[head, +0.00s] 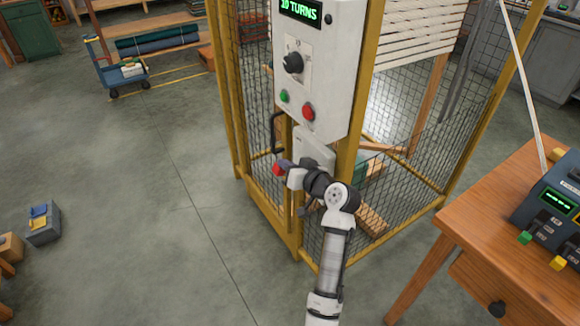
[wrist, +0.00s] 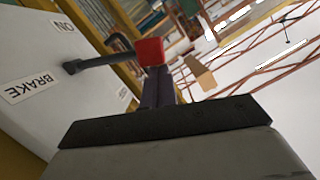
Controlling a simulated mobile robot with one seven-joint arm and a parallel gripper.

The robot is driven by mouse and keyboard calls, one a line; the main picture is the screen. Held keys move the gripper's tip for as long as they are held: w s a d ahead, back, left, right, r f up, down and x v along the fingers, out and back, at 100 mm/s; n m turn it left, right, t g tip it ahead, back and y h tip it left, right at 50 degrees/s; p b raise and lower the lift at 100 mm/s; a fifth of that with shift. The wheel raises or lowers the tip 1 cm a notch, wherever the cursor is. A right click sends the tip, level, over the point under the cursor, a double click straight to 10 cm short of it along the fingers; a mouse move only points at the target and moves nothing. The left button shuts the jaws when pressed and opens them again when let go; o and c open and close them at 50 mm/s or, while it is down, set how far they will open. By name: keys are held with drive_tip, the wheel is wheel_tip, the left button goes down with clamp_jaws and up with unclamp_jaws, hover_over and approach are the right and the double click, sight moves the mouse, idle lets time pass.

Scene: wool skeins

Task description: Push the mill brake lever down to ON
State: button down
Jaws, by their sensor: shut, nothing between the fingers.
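The brake lever is a black bar (wrist: 100,60) with a red knob (wrist: 150,52), sticking out from a pale plate (wrist: 35,120). The plate carries a BRAKE label (wrist: 30,86) and an ON label (wrist: 62,25), both upside down in the wrist view. The red knob also shows in the head view (head: 278,169), low at the cage front. My gripper (head: 285,163) is shut and empty, its dark fingertips (wrist: 157,80) right at the knob. They seem to touch it, but a small gap cannot be ruled out. My wrist hides part of the plate in the head view.
A white control box (head: 315,70) with a dial, green and red buttons and a "10 TURNS" display hangs above on the yellow mesh cage (head: 240,110). A wooden table (head: 500,215) with a device stands at right. The floor at left is mostly clear.

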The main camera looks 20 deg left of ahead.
wheel_tip(320, 180, down, 8)
drive_tip(key=s+a+n+t+h+b, duration=0.1)
drive_tip(key=n+b, duration=0.5)
drive_tip(key=b, duration=0.6)
drive_tip(key=shift+s+a+n+t+h+b, duration=0.35)
drive_tip(key=shift+s+n+t+h, duration=0.05)
drive_tip(key=shift+s+t, duration=0.2)
drive_tip(key=shift+s, duration=0.1)
